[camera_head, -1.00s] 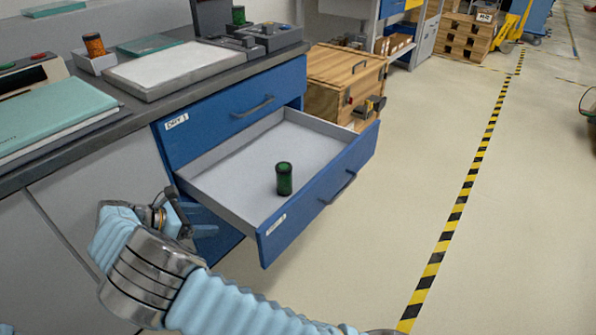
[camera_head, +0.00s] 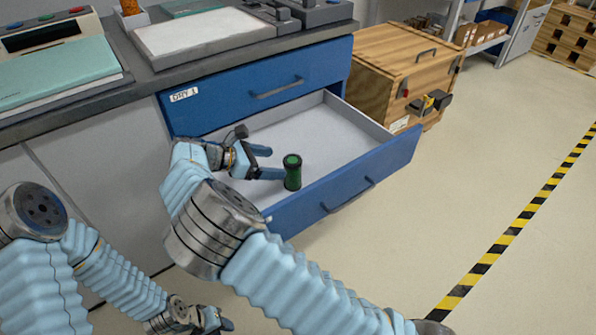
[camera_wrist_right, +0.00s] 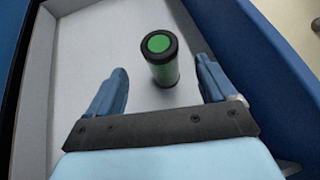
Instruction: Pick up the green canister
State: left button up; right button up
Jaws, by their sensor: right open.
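The green canister (camera_head: 292,174) with dark ends stands upright in the open blue drawer (camera_head: 345,185), near its front wall. My right gripper (camera_head: 276,163) is over the drawer, just left of the canister, with its fingers pointing at it. In the right wrist view the canister (camera_wrist_right: 161,62) shows between the two open fingers (camera_wrist_right: 162,68), with a gap on each side and nearer the right finger. The fingers hold nothing. My left gripper (camera_head: 212,321) is low at the bottom left, away from the drawer; its jaw opening is unclear.
A wooden crate (camera_head: 400,70) stands behind the drawer. The floor to the right is clear, with a striped line (camera_head: 515,225).

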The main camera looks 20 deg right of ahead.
aim_at(298, 167)
jog(key=x, duration=0.4)
jog(key=shift+d+f, duration=0.1)
jog(key=shift+f+x, duration=0.2)
jog(key=shift+x, duration=2.5)
jog(key=c, duration=1.1)
